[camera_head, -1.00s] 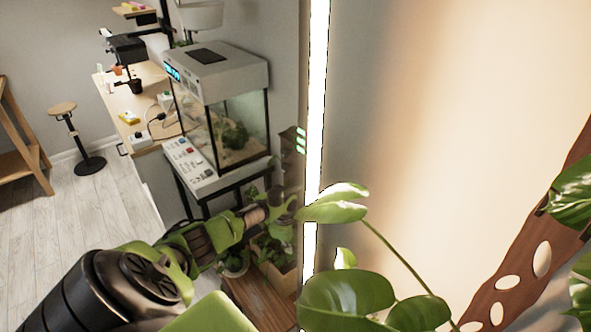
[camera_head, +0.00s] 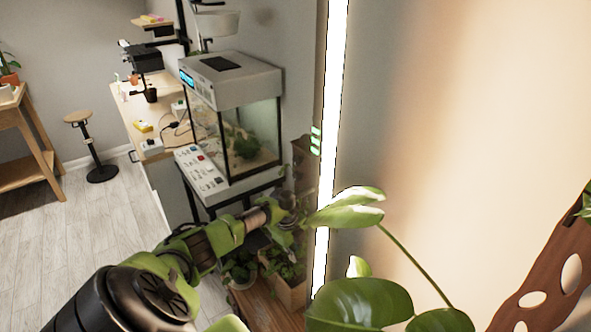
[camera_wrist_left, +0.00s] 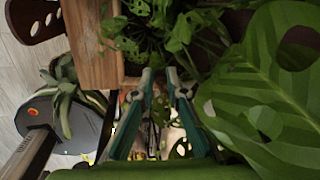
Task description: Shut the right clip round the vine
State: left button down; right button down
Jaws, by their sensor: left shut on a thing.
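My left gripper (camera_head: 297,218) reaches in from the left in the head view. Its tips are beside a pale green leaf (camera_head: 345,208), which partly covers the view there. In the left wrist view the two teal fingers of the left gripper (camera_wrist_left: 160,78) stand close together with a narrow gap at the tips. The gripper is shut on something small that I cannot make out. I cannot tell the right clip or the vine's run apart from the foliage. My right gripper is not in view.
Large leaves (camera_head: 358,302) fill the lower middle. A bright light strip (camera_head: 333,90) runs down the wall behind the gripper. A terrarium (camera_head: 240,140) stands at the back. A brown board with oval holes (camera_head: 545,285) is at the right. Potted plants stand below the gripper.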

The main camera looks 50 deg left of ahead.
pick_arm(q)
jog(key=c, duration=2)
grip_release()
jog(key=r, duration=0.4)
jog(key=s+r, duration=0.1)
jog(key=r, duration=0.3)
jog(key=s+r, duration=0.1)
jog(key=r, duration=0.2)
jog(key=shift+r, duration=0.4)
